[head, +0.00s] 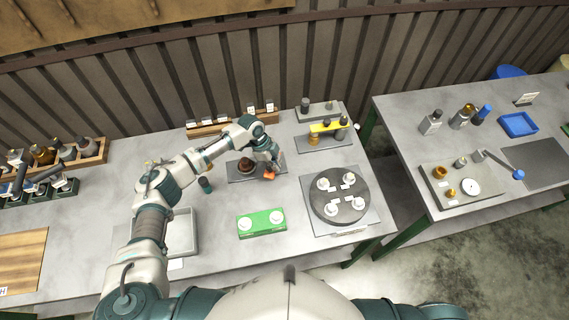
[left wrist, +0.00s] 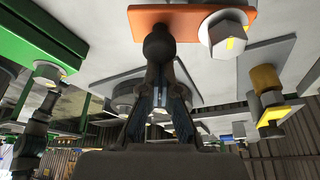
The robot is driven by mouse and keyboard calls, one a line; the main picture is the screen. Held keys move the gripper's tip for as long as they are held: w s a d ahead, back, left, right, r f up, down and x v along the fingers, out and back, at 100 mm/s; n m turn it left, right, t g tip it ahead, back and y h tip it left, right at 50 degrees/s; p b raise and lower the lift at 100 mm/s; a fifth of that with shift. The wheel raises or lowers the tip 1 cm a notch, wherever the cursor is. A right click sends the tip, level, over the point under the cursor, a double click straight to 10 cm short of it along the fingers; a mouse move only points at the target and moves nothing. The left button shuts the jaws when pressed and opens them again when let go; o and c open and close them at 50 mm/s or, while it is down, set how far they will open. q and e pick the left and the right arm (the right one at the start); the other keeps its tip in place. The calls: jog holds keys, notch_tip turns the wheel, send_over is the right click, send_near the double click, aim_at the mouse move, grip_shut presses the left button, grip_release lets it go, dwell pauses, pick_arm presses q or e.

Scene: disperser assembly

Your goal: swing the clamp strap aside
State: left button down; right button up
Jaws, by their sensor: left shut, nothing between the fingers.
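An orange strap (head: 269,175) sits at the right part of a dark plate (head: 237,178) on the left table. My left gripper (head: 273,163) is shut and empty right by this strap, and partly covers the fixture from the head. In the left wrist view the strap (left wrist: 178,20) is a flat orange plate at the top, with a pale hex bolt (left wrist: 228,36) at its right end. A dark knob (left wrist: 157,40) stands at its left part, just beyond the fingertips (left wrist: 160,62). I cannot tell whether they touch. My right gripper is not in view.
A brown round part (head: 246,166) is on the same plate. A green block (head: 262,223) with two white knobs lies nearer, and a dark round disc (head: 339,193) is to the right. A yellow bar (head: 328,126) stands behind it. A grey tray (head: 182,232) lies left.

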pick_arm(q)
jog(key=shift+a, duration=0.15)
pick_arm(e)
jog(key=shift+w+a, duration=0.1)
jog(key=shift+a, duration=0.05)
pick_arm(q)
jog(key=v, duration=1.2)
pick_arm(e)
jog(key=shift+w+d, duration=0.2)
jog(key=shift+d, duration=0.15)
pick_arm(q)
jog(key=shift+f, duration=0.15)
